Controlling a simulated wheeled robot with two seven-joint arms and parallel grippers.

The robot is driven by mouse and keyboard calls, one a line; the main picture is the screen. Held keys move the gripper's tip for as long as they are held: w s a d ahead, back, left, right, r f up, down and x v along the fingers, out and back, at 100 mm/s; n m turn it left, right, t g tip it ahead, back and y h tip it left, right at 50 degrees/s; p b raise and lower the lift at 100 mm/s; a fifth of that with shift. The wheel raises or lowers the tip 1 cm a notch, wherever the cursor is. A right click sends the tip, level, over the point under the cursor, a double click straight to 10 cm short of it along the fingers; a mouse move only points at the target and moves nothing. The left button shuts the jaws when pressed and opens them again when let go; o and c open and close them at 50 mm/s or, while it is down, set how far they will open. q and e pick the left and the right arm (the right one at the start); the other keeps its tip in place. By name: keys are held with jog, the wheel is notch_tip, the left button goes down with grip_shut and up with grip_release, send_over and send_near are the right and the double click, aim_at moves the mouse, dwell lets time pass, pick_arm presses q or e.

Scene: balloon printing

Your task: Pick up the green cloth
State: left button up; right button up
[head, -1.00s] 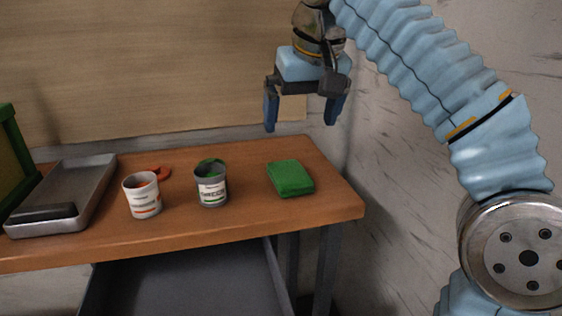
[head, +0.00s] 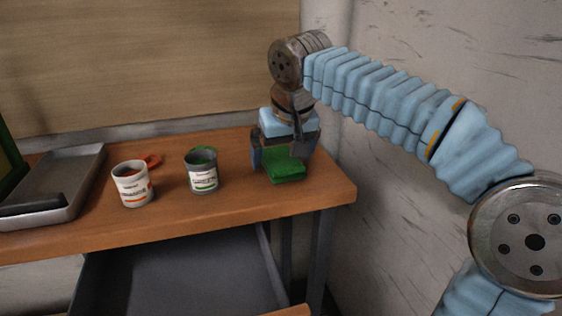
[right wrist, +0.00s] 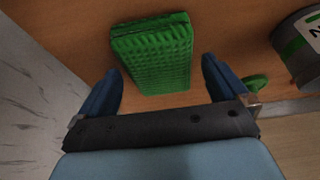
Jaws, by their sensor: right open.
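The green cloth (head: 285,168) is a folded, textured block lying on the right end of the wooden table. In the right wrist view the green cloth (right wrist: 153,55) lies ahead of and between the finger lines. My right gripper (head: 280,158) is open and empty, fingers pointing down, low over the cloth; its fingers hide part of the cloth's far side. In the right wrist view my right gripper (right wrist: 160,85) has its fingers spread wider than the cloth. I cannot tell whether the fingertips touch it. My left gripper is not in view.
A green-labelled can (head: 202,172) stands left of the cloth, and a white-and-orange can (head: 132,185) farther left. A metal tray (head: 82,185) sits at the left. The table (head: 230,207) ends just right of the cloth, beside a wall.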

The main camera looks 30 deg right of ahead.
jog(key=c, duration=1.1)
jog(key=shift+o, duration=0.2)
jog(key=shift+r, duration=0.1)
